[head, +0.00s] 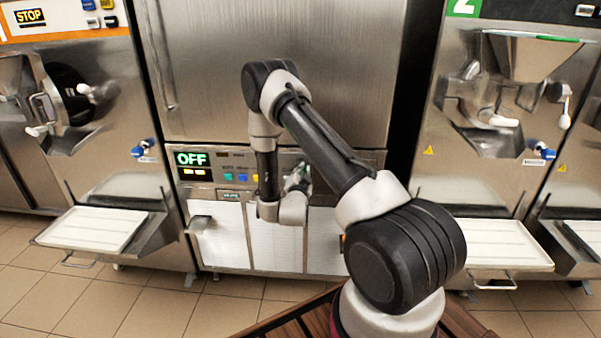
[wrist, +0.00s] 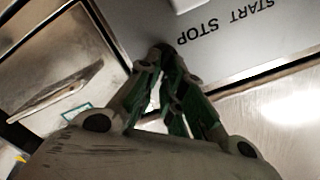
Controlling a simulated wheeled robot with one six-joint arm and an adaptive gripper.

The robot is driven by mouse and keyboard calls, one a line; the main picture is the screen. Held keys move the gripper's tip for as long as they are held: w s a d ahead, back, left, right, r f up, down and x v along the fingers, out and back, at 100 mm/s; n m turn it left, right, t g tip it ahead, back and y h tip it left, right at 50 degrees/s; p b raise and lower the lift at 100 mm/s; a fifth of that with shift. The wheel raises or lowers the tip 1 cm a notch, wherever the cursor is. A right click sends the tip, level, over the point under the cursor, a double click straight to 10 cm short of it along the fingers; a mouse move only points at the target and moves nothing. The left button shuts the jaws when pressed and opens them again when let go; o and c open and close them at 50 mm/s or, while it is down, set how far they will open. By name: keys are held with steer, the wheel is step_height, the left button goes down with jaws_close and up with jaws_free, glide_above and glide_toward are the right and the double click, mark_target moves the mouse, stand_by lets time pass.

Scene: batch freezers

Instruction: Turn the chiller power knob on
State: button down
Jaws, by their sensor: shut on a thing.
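The chiller is the middle steel cabinet; its control panel (head: 225,170) shows a lit green OFF display (head: 192,159) at its left end. My gripper (head: 299,178) reaches the right part of this panel, with its green and dark fingers against it. In the wrist view my gripper (wrist: 168,70) is shut on a small dark knob (wrist: 163,49), which the fingertips mostly hide. Beside the knob the grey panel carries the words START STOP (wrist: 225,25), upside down in this view. The knob's pointer cannot be seen, and my arm hides the knob in the head view.
White drawer fronts (head: 220,240) sit below the panel, one with a protruding handle (head: 200,224). Steel machines with white trays (head: 92,230) (head: 495,245) stand to the left and right. Tiled floor (head: 110,310) lies in front.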

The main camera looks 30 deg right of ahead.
steer(key=shift+s+d+f+m, duration=0.1)
steer(key=shift+f+m, duration=0.05)
steer(key=shift+m, duration=1.5)
steer(key=shift+s+d+f+m, duration=0.1)
steer(key=shift+f+m, duration=0.05)
steer(key=shift+m, duration=1.45)
steer(key=shift+d+f+m, duration=0.1)
steer(key=shift+f+m, duration=0.05)
steer(key=shift+m, duration=1.5)
steer(key=c, duration=1.5)
jaws_free()
steer(key=shift+c, duration=0.2)
steer(key=shift+a, duration=0.1)
steer(key=v, duration=1.2)
